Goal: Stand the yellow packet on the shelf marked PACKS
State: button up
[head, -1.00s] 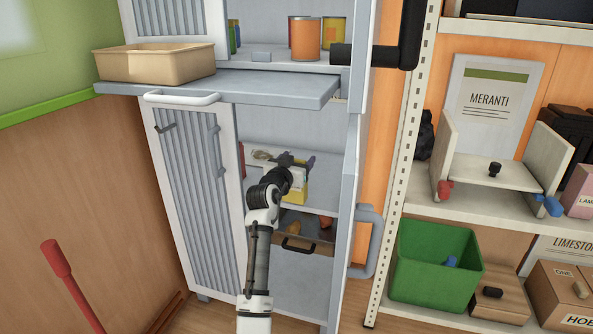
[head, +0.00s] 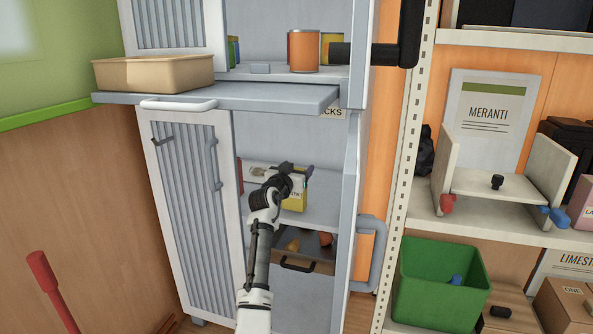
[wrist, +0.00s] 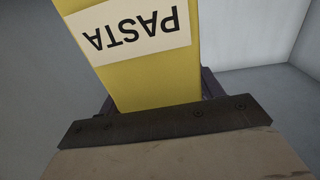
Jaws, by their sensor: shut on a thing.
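The yellow packet (head: 296,201) is in my gripper (head: 296,172), inside the open lower part of the grey cabinet. In the wrist view the packet (wrist: 155,80) fills the middle, with a label reading PASTA upside down. My gripper (wrist: 155,110) is shut on it. A tag ending in "CKS" (head: 333,112) shows on the edge above this compartment, partly hidden by the pull-out board. The shelf (head: 322,217) lies below the packet. Whether the packet touches the shelf is not clear.
A pull-out board (head: 250,94) with a tan tray (head: 155,73) juts out above my arm. The cabinet's left door (head: 190,200) is beside my arm. Other items stand left of the packet. A drawer (head: 300,262) with several things is below.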

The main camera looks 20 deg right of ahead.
jog(key=shift+f+b, duration=0.4)
dwell(0.4)
jog(key=o, duration=1.6)
jog(key=shift+f, duration=0.1)
jog(key=shift+s, duration=0.1)
jog(key=p+v, duration=0.1)
jog(key=v, duration=1.2)
jog(key=shift+s+a, duration=0.25)
